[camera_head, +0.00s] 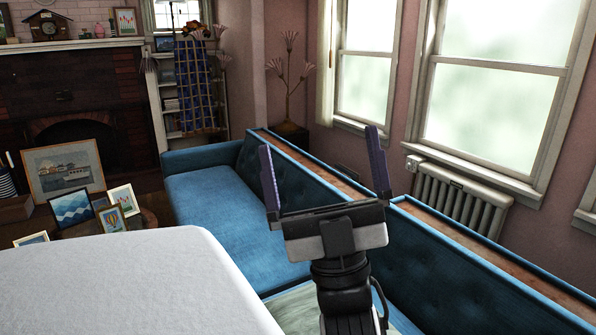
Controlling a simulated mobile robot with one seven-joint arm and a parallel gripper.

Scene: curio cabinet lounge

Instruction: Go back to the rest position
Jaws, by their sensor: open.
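My gripper (323,168) is raised in the middle of the head view, with its two purple fingers spread wide and pointing up. It is open, and nothing is between the fingers. In the picture it lies in front of the blue sofa (212,198) and its long back. My arm comes up from the bottom edge, below the gripper.
A white surface (130,285) fills the lower left. Behind it stand several framed pictures, one of a boat (63,172). A fireplace (78,142) and a shelf (165,95) stand at the back. A radiator (460,200) stands under the right windows.

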